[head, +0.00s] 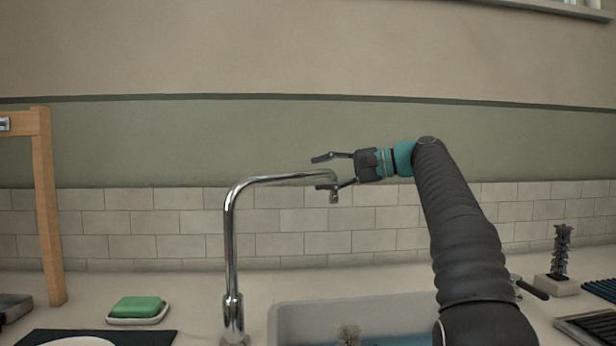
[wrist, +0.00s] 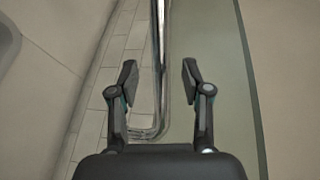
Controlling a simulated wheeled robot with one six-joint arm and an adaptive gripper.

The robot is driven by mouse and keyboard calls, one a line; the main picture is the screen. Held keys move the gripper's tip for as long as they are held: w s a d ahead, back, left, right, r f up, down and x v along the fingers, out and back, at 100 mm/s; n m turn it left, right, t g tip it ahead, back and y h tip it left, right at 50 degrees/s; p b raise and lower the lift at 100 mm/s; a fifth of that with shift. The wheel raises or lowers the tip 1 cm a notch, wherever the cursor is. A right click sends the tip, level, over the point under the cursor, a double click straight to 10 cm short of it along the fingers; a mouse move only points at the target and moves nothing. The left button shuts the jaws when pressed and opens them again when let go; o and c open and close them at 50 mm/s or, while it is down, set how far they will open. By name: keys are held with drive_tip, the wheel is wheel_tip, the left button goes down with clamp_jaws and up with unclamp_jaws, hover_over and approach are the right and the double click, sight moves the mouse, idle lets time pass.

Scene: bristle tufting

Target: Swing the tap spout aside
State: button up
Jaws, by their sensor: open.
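The chrome tap (head: 231,240) rises from the counter left of the sink, and its spout (head: 270,179) reaches right over the sink and turns down at its end. My gripper (head: 318,172) is open at the spout's outlet end, one finger above the spout and one at or just below it in the head view. In the wrist view the shiny spout (wrist: 158,60) runs between the two parted fingers (wrist: 158,80). I cannot tell whether either finger touches it.
The sink (head: 375,312) lies below my arm. A green soap bar (head: 137,307) on a dish and a wooden post (head: 47,210) stand at left. A dark stacked piece (head: 562,250) on a pale block stands at right. The tiled wall (head: 300,222) is behind.

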drive_tip(key=v, duration=0.7)
drive_tip(key=shift+a, duration=0.1)
drive_tip(key=shift+f+b, duration=0.25)
drive_tip(key=shift+b, duration=0.05)
drive_tip(key=c, duration=0.6)
drive_tip(key=s+b, duration=0.2)
drive_tip(key=s, duration=0.1)
drive_tip(key=s+a+b, duration=0.1)
drive_tip(key=s+b, duration=0.1)
drive_tip(key=b, duration=0.1)
drive_tip(key=shift+s+r, duration=0.2)
drive_tip(key=shift+s, duration=0.15)
clamp_jaws()
drive_tip(key=s+f+m+t+y+b, duration=0.1)
drive_tip(key=s+f+m+t+b, duration=0.15)
drive_tip(key=s+t+b, duration=0.35)
drive_tip(key=w+d+f+m+t+h, duration=0.1)
drive_tip(key=w+d+f+m+t, duration=0.1)
drive_tip(key=w+f, duration=0.15)
drive_tip(key=shift+n+h, duration=0.3)
drive_tip(key=shift+n, duration=0.05)
drive_tip(key=x, duration=0.4)
drive_tip(key=p+x, duration=0.1)
drive_tip(key=x, duration=0.4)
drive_tip(key=r+x, duration=0.1)
drive_tip(key=x, duration=0.4)
drive_tip(key=shift+w+d, duration=0.15)
drive_tip(key=shift+d, duration=0.05)
